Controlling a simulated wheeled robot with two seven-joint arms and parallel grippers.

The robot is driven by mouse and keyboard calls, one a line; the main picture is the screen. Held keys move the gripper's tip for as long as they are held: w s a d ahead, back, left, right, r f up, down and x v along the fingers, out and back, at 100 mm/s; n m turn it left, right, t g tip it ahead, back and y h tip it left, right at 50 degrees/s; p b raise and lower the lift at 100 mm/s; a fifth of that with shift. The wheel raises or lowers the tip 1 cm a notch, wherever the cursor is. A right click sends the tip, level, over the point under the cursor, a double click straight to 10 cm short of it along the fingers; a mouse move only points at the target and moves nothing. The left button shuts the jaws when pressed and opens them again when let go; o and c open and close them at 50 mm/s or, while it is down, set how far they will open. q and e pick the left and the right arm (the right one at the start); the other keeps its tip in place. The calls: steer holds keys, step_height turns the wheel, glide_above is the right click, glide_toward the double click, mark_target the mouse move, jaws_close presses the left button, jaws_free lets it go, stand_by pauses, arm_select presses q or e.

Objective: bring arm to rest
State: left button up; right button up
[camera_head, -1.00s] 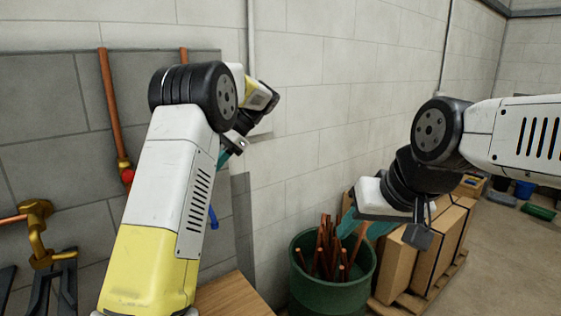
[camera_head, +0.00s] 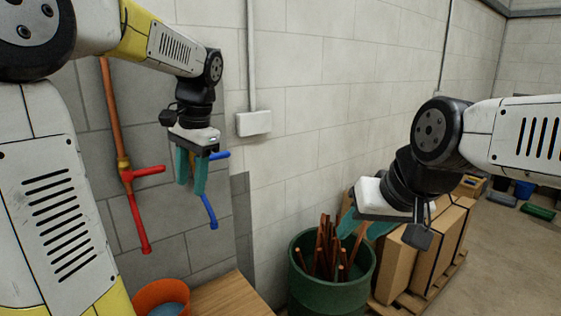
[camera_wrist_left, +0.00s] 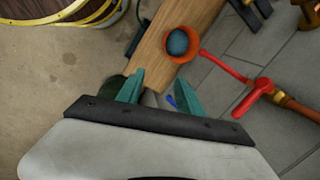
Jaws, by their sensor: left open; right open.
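My left gripper (camera_head: 190,174) points down with its teal fingers apart and nothing between them. It hangs in front of the wall, by a blue-handled valve (camera_head: 210,212) that it partly hides. In the left wrist view the open left fingers (camera_wrist_left: 160,88) show above the wooden bench, with no object held. My right gripper (camera_head: 366,226) is at the right, fingers tilted down and to the left, with no object seen in it. It is in front of the cartons and beside the green bin.
A red valve (camera_head: 136,205) sits on a copper pipe on the wall. An orange bucket (camera_head: 162,293) stands on the wooden bench (camera_head: 228,300). A green bin (camera_head: 333,293) holds copper pipes. Cartons (camera_head: 428,250) stand on a pallet.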

arm_select(q)
steer(key=s+d+f+n+t+h, duration=0.1)
steer(key=s+d+n+t+h, duration=0.1)
steer(key=s, duration=0.5)
steer(key=s+d+f+n+t+h, duration=0.2)
steer(key=s+d+n+t, duration=0.1)
steer(key=s, duration=0.4)
steer(key=shift+s+d+n+t, duration=0.25)
steer(key=shift+d+n+t, duration=0.15)
steer(key=shift+d, duration=0.05)
steer(key=shift+f, duration=0.1)
